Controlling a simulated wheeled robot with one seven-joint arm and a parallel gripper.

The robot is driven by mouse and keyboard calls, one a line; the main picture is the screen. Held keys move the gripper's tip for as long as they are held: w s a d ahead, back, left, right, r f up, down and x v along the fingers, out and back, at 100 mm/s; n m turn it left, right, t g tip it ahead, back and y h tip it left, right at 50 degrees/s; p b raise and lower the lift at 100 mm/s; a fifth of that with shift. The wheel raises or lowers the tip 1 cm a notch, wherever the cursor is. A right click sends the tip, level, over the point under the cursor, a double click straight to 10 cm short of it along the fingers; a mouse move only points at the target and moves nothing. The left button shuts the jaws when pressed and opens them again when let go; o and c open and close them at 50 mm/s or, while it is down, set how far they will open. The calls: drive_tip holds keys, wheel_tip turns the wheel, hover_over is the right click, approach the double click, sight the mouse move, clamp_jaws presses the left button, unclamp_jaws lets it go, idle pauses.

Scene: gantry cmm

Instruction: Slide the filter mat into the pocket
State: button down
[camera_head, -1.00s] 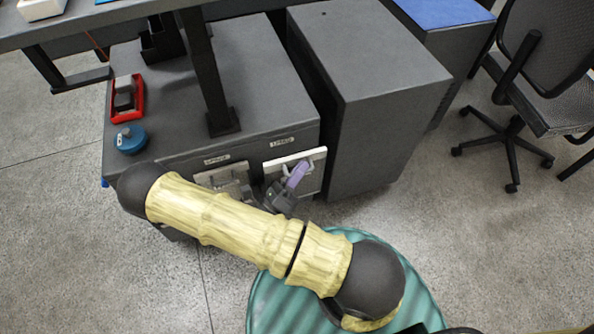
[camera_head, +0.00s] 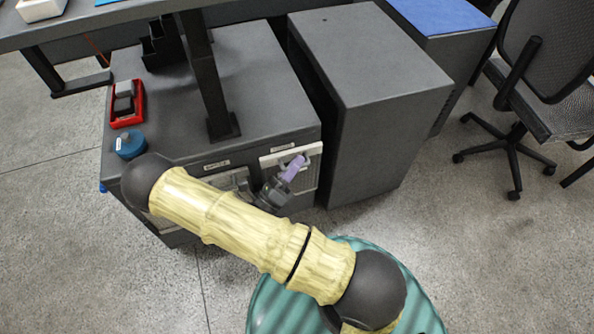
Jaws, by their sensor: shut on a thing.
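The filter mat (camera_head: 313,154) looks like a pale, flat, upright panel at the right part of the dark cabinet's front, under a small label. It lies close against the front; I cannot tell how much of it is inside the pocket, whose opening is hidden. My gripper (camera_head: 294,167), grey with a purple part at its end, is in front of the panel and shut on it, apparently at a grip on its face. My gripper and forearm cover the panel's lower left.
A second pale, slatted panel (camera_head: 234,181) sits to the left on the cabinet (camera_head: 265,75), partly behind my arm. A blue round container (camera_head: 130,144) and a red tray (camera_head: 127,103) stand on the cabinet top near a dark post (camera_head: 207,80). A taller grey cabinet (camera_head: 375,55) stands at right.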

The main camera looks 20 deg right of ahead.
sight(285, 143)
drive_tip(key=w+b, duration=0.1)
drive_tip(key=w, duration=0.1)
drive_tip(key=w+b, duration=0.1)
drive_tip(key=w, duration=0.2)
drive_tip(key=w+b, duration=0.1)
drive_tip(key=w, duration=0.2)
drive_tip(key=shift+w+f+b, duration=0.15)
drive_tip(key=shift+f+b, duration=0.15)
drive_tip(key=shift+b, duration=0.05)
idle(0.9)
drive_tip(key=shift+p, duration=0.85)
idle(0.3)
drive_tip(key=shift+f+b, duration=0.65)
drive_tip(key=shift+f, duration=0.7)
drive_tip(key=shift+r+p, duration=0.1)
drive_tip(key=shift+p, duration=0.85)
idle(1.1)
drive_tip(key=shift+f, duration=0.2)
drive_tip(key=shift+f, duration=0.4)
idle(0.8)
